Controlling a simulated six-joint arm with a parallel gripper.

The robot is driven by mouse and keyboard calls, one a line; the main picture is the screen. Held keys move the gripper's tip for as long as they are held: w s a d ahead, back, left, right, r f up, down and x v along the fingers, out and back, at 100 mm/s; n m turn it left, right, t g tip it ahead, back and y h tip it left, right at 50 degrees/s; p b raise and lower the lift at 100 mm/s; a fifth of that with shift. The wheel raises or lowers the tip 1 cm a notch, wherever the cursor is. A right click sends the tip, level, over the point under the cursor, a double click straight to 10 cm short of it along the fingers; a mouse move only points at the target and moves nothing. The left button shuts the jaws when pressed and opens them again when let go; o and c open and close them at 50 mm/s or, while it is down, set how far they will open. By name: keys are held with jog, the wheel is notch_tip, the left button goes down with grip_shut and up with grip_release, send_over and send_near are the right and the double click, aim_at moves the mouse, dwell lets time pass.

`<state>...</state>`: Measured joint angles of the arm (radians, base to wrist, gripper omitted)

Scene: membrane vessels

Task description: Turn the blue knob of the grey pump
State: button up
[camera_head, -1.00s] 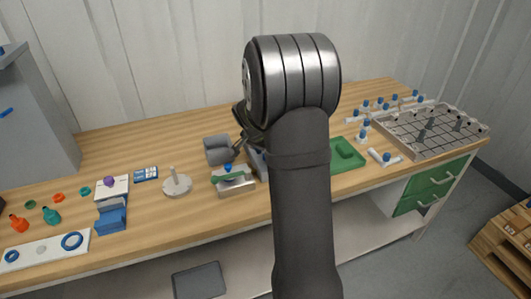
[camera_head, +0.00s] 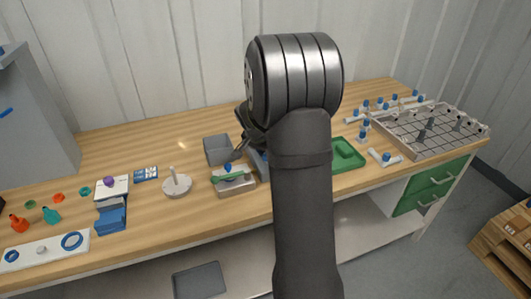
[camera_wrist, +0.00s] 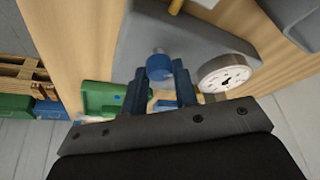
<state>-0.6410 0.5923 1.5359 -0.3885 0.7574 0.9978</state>
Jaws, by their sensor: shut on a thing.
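The grey pump (camera_wrist: 205,42) fills the upper middle of the wrist view, with a round white dial gauge (camera_wrist: 228,73) on its right side. The blue knob (camera_wrist: 159,66) sticks out from the pump towards me. My gripper (camera_wrist: 161,82) has its two blue fingers on either side of the knob, shut on it. In the head view my arm hides the gripper, the knob and most of the pump.
A metal rack (camera_head: 448,150) stands at the far right. Bare bench top lies at the back left.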

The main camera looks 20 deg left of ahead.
jog(key=n+y, duration=0.1)
jog(key=n, duration=0.2)
jog(key=n+y, duration=0.1)
jog(key=n, duration=0.1)
jog(key=shift+d+n, duration=0.2)
jog(key=shift+n, duration=0.2)
jog(key=n+y, duration=0.1)
jog(key=n, duration=0.1)
jog(key=n+g, duration=0.1)
jog(key=n, duration=0.1)
jog(key=shift+w+n+y, duration=0.15)
jog(key=shift+n+y, duration=0.25)
jog(key=shift+n, duration=0.3)
jog(key=o, duration=1)
jog(key=shift+g, duration=0.3)
jog(key=shift+d+r, duration=0.1)
jog(key=v, duration=1.7)
